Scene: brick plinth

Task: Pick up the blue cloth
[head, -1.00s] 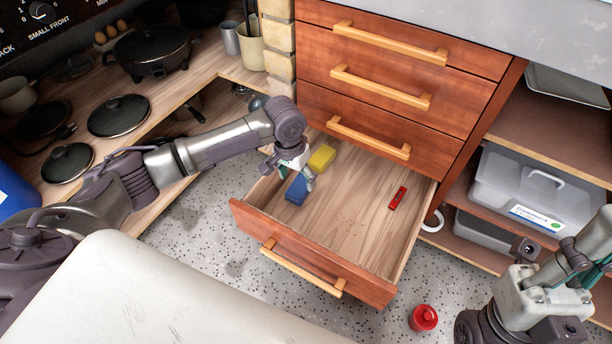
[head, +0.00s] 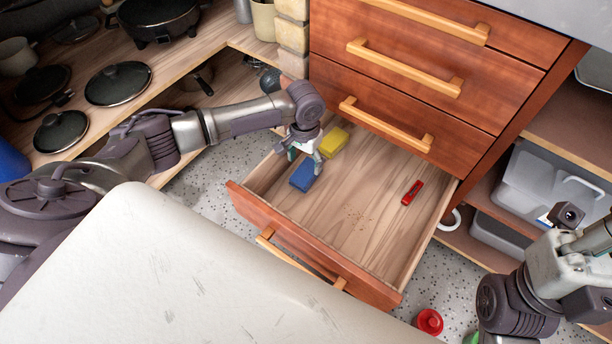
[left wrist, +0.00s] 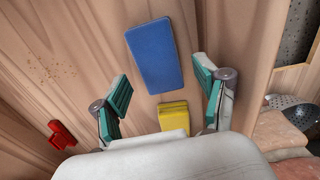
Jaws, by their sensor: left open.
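The blue cloth (head: 303,177) is a folded rectangular block lying in the left part of the open bottom drawer (head: 352,218). In the left wrist view the blue cloth (left wrist: 154,55) lies beyond the fingertips, in line with the gap between them. My left gripper (head: 304,158) is open and empty, inside the drawer area beside the cloth; its teal finger pads (left wrist: 160,88) show spread apart in the left wrist view. I cannot tell its exact height above the drawer floor. Part of my right arm shows at the lower right; its fingers are not clearly visible.
A yellow block (head: 334,142) lies behind the cloth, close to my left gripper. A red object (head: 412,192) lies at the drawer's right. A red round item (head: 429,321) is on the floor. Shut drawers (head: 408,85) rise behind. The drawer's middle is clear.

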